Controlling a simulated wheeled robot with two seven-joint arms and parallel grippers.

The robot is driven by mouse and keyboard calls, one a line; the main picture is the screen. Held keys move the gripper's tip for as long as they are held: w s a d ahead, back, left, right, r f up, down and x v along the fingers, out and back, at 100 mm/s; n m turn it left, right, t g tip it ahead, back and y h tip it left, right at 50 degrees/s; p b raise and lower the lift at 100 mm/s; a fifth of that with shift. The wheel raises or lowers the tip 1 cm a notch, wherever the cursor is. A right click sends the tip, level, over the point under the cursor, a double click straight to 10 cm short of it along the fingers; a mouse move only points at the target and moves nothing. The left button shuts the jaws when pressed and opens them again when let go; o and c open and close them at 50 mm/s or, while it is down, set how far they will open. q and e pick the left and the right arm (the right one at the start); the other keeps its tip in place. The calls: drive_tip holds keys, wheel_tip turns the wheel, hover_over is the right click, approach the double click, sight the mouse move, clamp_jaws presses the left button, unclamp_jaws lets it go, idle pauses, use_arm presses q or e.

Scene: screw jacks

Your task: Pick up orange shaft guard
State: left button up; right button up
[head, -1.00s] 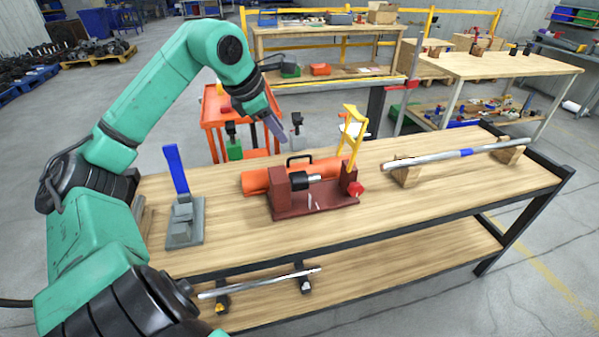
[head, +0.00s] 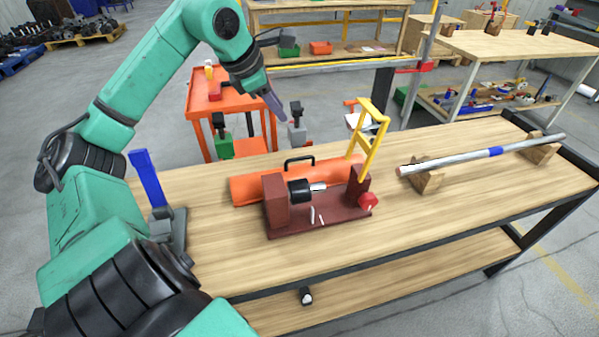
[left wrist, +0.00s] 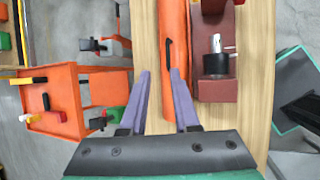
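The orange shaft guard (head: 246,187) is a long orange half-tube with a black handle (head: 299,161) on top. It lies on the wooden workbench behind the dark red jig and shows in the left wrist view (left wrist: 174,93) too. My left gripper (head: 277,106) is above the back edge of the bench, up and behind the guard. In the left wrist view its two purple fingers (left wrist: 161,90) are spread apart with nothing held between them. The guard's handle shows beyond the fingertips. The jig hides part of the guard in the head view. My right gripper is not in view.
The dark red jig (head: 318,220) with a yellow lever (head: 371,140) stands directly in front of the guard. A blue-handled grey tool (head: 148,180) stands at the left. A long shaft (head: 470,158) rests on wooden blocks at the right. An orange cart (head: 208,95) stands behind the bench.

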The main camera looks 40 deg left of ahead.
use_arm(q)
wheel_tip(320, 180, down, 4)
drive_tip(key=b, duration=0.6)
approach(300, 158)
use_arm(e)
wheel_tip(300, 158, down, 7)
use_arm(q)
drive_tip(key=p+x, duration=0.4)
drive_tip(key=shift+w+f, duration=0.15)
drive_tip(key=shift+w, duration=0.05)
drive_tip(key=shift+w+d+f+p, duration=0.1)
drive_tip(key=shift+w+f+p, duration=0.25)
drive_tip(key=shift+f+p, duration=0.35)
drive_tip(key=p+x, duration=0.1)
drive_tip(key=x, duration=0.3)
drive_tip(key=shift+w+f, duration=0.1)
drive_tip(key=shift+f, duration=0.15)
clamp_jaws()
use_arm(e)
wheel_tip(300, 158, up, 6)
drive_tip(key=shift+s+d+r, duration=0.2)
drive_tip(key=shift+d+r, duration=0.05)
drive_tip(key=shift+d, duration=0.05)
use_arm(q)
drive_tip(key=shift+r, duration=0.15)
